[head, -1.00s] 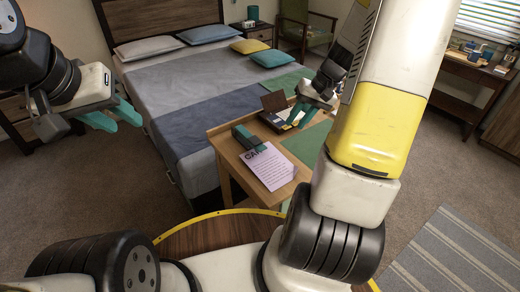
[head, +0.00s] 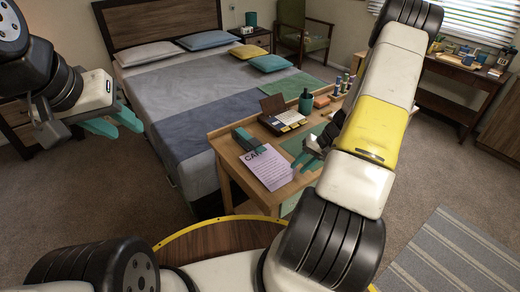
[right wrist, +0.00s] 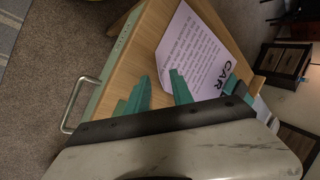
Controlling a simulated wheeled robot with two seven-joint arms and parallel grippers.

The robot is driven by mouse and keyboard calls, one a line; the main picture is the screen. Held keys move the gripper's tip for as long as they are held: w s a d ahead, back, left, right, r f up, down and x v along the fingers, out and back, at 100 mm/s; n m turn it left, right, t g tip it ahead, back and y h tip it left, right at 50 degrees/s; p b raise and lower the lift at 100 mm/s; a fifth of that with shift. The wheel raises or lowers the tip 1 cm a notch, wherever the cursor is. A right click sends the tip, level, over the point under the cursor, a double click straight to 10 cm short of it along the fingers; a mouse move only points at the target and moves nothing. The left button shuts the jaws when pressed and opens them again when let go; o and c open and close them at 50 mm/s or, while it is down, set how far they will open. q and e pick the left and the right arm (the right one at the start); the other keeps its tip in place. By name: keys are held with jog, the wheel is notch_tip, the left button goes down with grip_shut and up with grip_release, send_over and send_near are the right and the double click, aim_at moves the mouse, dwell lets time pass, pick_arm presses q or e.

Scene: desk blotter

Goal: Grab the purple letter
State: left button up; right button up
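The purple letter (head: 267,170) is a pale purple sheet with a dark heading and lines of text. It lies flat on the wooden desk (head: 228,158) near its front left part. In the right wrist view the letter (right wrist: 193,55) lies just beyond my right gripper's teal fingertips. My right gripper (head: 305,160) is beside the letter's right edge in the head view. In the right wrist view my right gripper (right wrist: 160,85) has its fingers apart with nothing between them. My left gripper (head: 118,122) is away at the left over the bed side, with its teal fingers apart and empty.
A grey-green stapler-like object (head: 247,140) sits at the letter's far edge. Behind are an open box (head: 283,118), a dark green bottle (head: 305,101) and an orange block (head: 321,101). A green blotter (head: 293,144) is partly hidden by my right arm. A bed (head: 185,85) adjoins the desk.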

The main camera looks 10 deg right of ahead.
jog(key=shift+w+a+f, duration=0.1)
jog(key=shift+a+f, duration=0.15)
jog(key=shift+f, duration=0.15)
jog(key=shift+c, duration=0.2)
grip_shut()
jog(key=shift+r, duration=0.15)
